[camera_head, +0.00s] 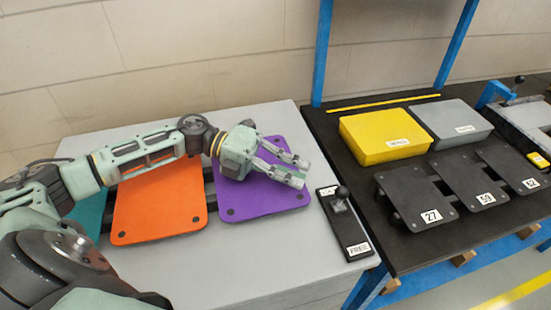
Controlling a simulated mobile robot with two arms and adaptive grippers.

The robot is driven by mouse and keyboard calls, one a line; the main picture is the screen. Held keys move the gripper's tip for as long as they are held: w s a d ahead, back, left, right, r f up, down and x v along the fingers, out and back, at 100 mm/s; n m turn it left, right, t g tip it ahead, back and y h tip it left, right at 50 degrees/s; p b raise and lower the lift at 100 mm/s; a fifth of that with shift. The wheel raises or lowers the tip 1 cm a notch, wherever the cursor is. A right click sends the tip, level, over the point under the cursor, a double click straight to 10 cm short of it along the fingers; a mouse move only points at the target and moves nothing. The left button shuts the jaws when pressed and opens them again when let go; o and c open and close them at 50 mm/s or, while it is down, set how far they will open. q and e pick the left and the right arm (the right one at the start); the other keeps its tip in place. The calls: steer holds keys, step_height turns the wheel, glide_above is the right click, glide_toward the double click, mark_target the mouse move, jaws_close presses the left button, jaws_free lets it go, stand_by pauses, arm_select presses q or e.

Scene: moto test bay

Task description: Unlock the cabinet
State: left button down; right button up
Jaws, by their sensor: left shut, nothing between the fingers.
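The grey cabinet (270,262) stands at the left, its flat top in view. A black latch plate (350,238) lies along the right edge of its top, with a black-knobbed lever (340,196). The end near the front has a label that seems to read FREE; the label at the far end is too small to be sure of. My left gripper (302,172) is shut and empty above the purple plate, just left of the lever and apart from it. My right gripper is not in view.
Orange (158,203), purple (262,203) and teal (88,214) plates lie on the cabinet top. At right, a black table (400,255) holds a yellow box (383,136), a grey box (452,124) and numbered black plates (415,198). Blue posts (321,55) rise behind.

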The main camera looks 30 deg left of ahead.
mark_target(336, 190)
arm_select(q)
steer(key=p+x, duration=0.1)
steer(key=x, duration=0.4)
steer(key=shift+w+d+p, duration=0.15)
steer(key=shift+d+p, duration=0.15)
steer(key=shift+p, duration=0.05)
steer(key=shift+w+d+f, duration=0.1)
steer(key=shift+d+f, duration=0.1)
steer(key=shift+d, duration=0.2)
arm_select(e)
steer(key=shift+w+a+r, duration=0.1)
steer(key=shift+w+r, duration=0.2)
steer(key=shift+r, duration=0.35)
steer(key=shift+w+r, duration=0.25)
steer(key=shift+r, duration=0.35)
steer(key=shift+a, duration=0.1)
arm_select(q)
steer(key=s+d+p, duration=0.3)
steer(key=s+d, duration=0.1)
steer(key=s, duration=0.1)
steer(key=shift+d+r, duration=0.1)
steer(key=shift+d, duration=0.3)
steer(key=shift+w, duration=0.1)
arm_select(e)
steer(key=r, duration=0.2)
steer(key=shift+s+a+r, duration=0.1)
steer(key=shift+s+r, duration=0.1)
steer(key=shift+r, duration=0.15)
